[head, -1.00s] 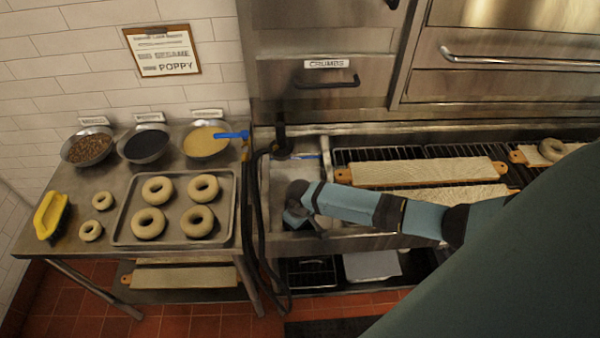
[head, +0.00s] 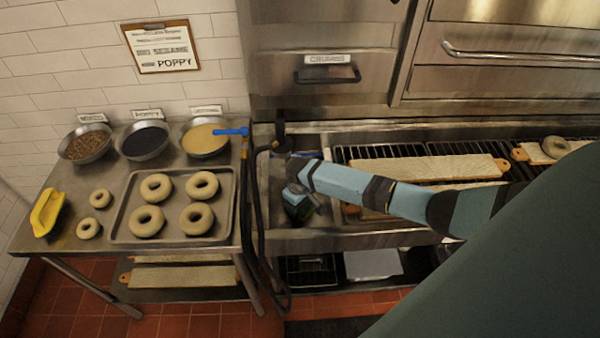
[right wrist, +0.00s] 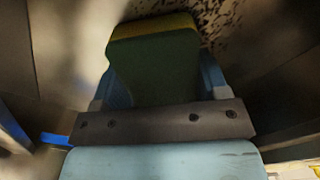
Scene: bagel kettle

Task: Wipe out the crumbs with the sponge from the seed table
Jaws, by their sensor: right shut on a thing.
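My right gripper (head: 299,200) is shut on the sponge (right wrist: 155,65), low in the steel basin (head: 272,222) right of the seed table. The sponge has a dark green body and a yellow edge; it also shows as a dark green patch in the head view (head: 302,212). In the right wrist view, dark specks (right wrist: 222,18) lie on a pale surface beyond it; contact cannot be told. The seed table (head: 95,185) stands at the left. Any crumbs on it are too small to make out. My left gripper is not in view.
The table holds seed bowls (head: 146,141), a tray (head: 228,215) of bagels, two loose small bagels and a yellow scoop (head: 46,212). Bagel boards (head: 430,170) lie on the grate at right.

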